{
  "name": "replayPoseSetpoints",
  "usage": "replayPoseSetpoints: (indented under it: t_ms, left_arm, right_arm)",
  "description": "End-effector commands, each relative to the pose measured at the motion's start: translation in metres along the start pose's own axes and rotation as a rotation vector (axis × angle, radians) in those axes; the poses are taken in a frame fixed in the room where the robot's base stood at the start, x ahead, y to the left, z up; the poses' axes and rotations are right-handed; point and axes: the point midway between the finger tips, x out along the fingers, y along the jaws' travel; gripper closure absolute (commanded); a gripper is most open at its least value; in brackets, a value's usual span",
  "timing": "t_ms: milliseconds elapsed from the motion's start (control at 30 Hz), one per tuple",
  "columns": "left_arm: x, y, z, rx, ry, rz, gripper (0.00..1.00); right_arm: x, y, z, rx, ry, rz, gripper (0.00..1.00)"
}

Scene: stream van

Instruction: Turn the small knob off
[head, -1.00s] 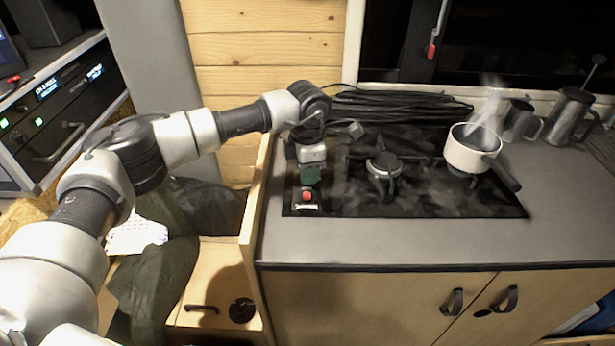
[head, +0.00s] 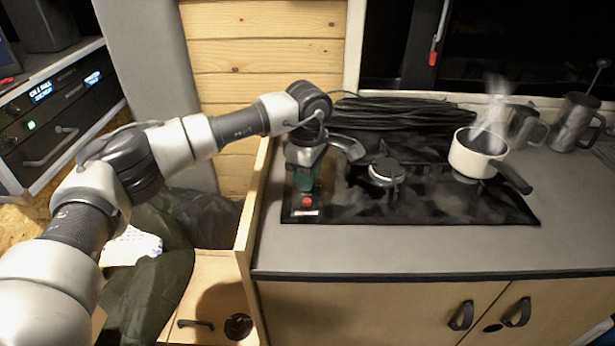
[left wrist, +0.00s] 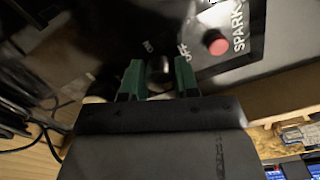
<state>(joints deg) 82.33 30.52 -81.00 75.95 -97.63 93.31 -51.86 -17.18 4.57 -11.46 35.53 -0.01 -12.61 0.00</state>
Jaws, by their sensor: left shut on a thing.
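My left gripper (head: 306,180) points down at the front left corner of the black gas stove (head: 440,205). Its green fingers are shut on the small knob (left wrist: 158,68), which shows as a grey tip between them in the left wrist view. In the head view the gripper hides the knob. Beside the fingers, part of a printed "OFF" mark (left wrist: 184,50) shows. The knob's exact angle is hard to read. My right gripper is in neither view.
A red spark button (head: 307,202) sits just in front of the gripper; it also shows in the left wrist view (left wrist: 215,42). A steaming white pot (head: 474,160) stands on the right burner. The left burner (head: 386,170) is bare. Black cable (head: 400,112) lies behind.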

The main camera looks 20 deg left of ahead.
Motion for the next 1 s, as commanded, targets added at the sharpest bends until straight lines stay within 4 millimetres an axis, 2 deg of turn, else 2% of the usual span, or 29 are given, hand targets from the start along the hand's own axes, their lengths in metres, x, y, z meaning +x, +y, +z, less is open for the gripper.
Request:
replayPoseSetpoints:
  t_ms: [467,500,633,667,1000]
  left_arm:
    - [-0.0025,0.001,-0.0003,0.013,-0.001,0.005,0.93]
    - [-0.0025,0.001,-0.0003,0.013,-0.001,0.005,0.67]
    - [-0.0019,0.0008,-0.0002,0.013,-0.001,0.004,0.47]
    - [-0.0017,0.0007,-0.0002,0.013,0.0,0.004,0.44]
    - [-0.0062,0.0007,-0.0001,0.013,0.0,0.003,0.44]
  right_arm:
    - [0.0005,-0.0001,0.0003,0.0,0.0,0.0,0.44]
    - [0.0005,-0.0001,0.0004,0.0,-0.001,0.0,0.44]
    - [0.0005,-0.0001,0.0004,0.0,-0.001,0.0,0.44]
    - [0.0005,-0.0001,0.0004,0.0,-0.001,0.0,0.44]
    - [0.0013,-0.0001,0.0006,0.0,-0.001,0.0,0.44]
